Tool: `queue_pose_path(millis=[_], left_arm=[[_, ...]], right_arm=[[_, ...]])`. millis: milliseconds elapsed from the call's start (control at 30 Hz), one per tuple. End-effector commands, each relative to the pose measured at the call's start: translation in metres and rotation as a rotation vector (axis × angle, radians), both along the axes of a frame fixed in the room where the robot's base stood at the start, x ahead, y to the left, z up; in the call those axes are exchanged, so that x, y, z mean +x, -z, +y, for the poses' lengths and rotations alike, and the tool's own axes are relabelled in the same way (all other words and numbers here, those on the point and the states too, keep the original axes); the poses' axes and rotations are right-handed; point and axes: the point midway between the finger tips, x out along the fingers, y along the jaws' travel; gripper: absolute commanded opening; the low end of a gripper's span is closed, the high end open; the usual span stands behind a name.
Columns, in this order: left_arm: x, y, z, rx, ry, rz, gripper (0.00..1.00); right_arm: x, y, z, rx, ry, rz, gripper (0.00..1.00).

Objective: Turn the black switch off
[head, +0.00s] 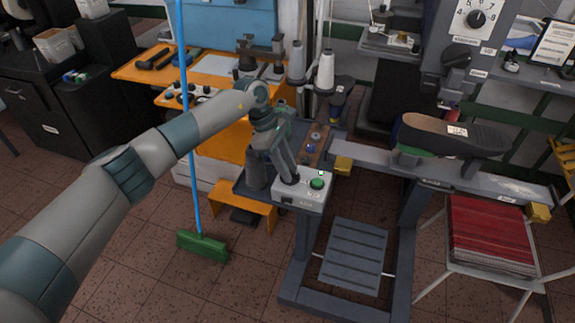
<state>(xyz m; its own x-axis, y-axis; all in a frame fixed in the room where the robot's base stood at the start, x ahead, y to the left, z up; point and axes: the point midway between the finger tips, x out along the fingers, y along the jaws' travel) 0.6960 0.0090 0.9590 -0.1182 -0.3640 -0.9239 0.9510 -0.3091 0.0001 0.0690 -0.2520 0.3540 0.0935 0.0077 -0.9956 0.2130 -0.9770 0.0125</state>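A pale control box (312,199) sits at the front corner of a grey machine stand, with a green button (317,184) on its top. My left gripper (290,179) reaches down over the left part of the box, its dark fingertip at or just above the top. I cannot tell whether it touches. The black switch is not clearly visible; the fingertip covers the spot left of the green button. The finger spacing cannot be made out. My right gripper is not in view.
A blue-handled green broom (203,246) stands left of the machine. A grey beam carries a dark shoe last (440,136) at right, above a chair with a red stack (489,232). An orange workbench (150,66) stands behind. Tiled floor is open at front left.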

Motion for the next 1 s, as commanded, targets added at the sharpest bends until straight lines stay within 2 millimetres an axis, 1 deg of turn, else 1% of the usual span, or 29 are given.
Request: queue_pose_path(millis=[133,233,267,667,867,1000], left_arm=[[0.0,0.0,0.0,0.0,0.0,0.0,0.27],[0.0,0.0,0.0,0.0,0.0,0.0,0.03],[0.0,0.0,0.0,0.0,0.0,0.0,0.0],[0.0,0.0,0.0,0.0,-0.024,-0.001,0.0],[-0.001,0.001,0.001,-0.001,-0.096,-0.002,0.0],[-0.001,0.002,0.001,-0.001,-0.182,-0.003,0.0]], right_arm=[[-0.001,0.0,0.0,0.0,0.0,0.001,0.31],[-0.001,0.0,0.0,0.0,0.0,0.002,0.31],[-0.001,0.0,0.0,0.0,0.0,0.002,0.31],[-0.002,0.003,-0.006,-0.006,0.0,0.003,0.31],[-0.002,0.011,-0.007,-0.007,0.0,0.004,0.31],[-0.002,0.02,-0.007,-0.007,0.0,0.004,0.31]])
